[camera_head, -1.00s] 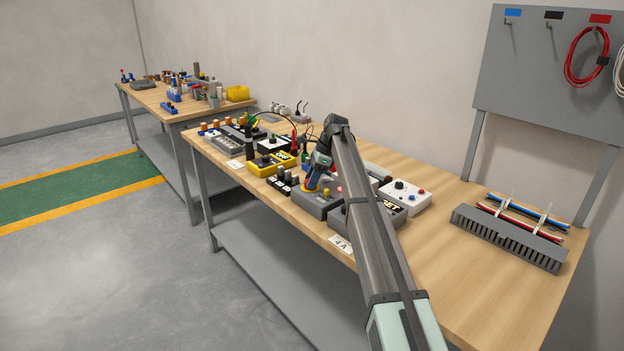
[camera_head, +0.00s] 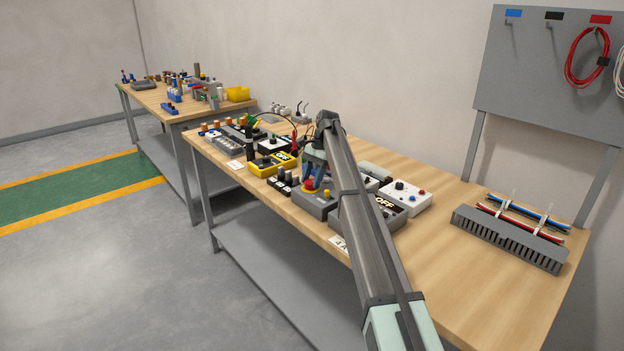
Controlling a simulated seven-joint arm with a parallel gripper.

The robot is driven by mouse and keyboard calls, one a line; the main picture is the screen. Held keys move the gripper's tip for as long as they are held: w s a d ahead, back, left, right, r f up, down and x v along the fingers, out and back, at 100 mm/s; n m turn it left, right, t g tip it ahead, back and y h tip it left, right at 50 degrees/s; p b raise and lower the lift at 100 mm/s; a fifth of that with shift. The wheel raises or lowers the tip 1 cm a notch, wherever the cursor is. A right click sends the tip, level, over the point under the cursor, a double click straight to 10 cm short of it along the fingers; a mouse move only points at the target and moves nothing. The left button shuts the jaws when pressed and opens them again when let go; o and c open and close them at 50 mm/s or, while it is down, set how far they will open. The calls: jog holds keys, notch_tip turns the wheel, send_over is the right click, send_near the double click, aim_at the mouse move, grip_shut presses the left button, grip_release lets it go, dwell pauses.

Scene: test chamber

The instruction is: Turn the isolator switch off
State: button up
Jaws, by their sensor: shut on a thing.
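The isolator switch is a grey box (camera_head: 316,207) with a red and yellow rotary knob (camera_head: 309,185) on top, on the workbench left of my arm. My gripper (camera_head: 316,180) points down at the knob and is shut on it. The fingers and arm hide part of the knob, so its exact angle is hard to read.
A white box with knobs (camera_head: 405,194) stands right of my arm. A yellow meter (camera_head: 272,164) and a dark block (camera_head: 284,183) stand to the left. A grey cable duct (camera_head: 510,240) lies at the right. The bench front right is clear.

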dwell(0.3)
jog(key=o, duration=1.1)
jog(key=shift+c, duration=0.2)
jog(key=shift+w+d+r, duration=0.1)
jog(key=shift+w+r, duration=0.15)
jog(key=shift+r, duration=0.3)
jog(key=w+d, duration=0.7)
jog(key=w, duration=0.2)
jog(key=shift+w+d, duration=0.15)
jog(key=shift+w, duration=0.1)
